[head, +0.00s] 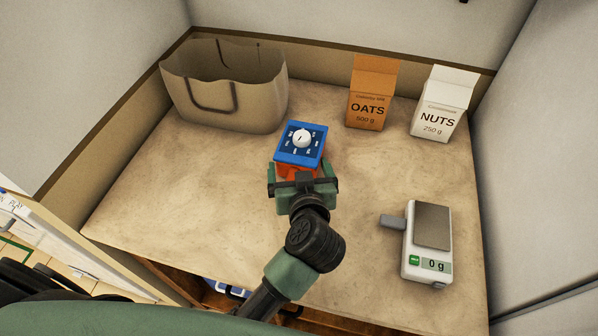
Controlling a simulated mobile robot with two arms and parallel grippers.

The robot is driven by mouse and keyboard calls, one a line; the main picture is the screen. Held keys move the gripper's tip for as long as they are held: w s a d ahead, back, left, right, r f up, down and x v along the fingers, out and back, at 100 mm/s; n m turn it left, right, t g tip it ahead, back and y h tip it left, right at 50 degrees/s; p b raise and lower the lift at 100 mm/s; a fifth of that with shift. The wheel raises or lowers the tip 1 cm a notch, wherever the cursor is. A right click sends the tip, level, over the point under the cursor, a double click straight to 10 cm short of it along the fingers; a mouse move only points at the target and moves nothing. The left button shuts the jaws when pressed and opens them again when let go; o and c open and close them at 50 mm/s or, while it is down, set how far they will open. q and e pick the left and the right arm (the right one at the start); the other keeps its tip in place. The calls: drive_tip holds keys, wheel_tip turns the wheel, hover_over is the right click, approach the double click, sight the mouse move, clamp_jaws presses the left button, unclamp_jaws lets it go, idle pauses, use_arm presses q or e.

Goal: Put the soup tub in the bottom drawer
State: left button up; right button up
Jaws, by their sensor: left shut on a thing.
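A wooden drawer (188,284) shows open below the worktop's front edge, partly hidden by my arm, with a blue item (224,288) inside. I cannot tell whether it is the bottom drawer. My right gripper is not in view.
An oats box (371,95) and a nuts box (441,105) stand at the back right. A scale (428,240) reading 0 g sits at the front right. The left front of the worktop (170,215) is clear.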

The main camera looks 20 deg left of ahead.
use_arm(q)
drive_tip(key=o, duration=1.6)
drive_tip(key=shift+c, duration=0.2)
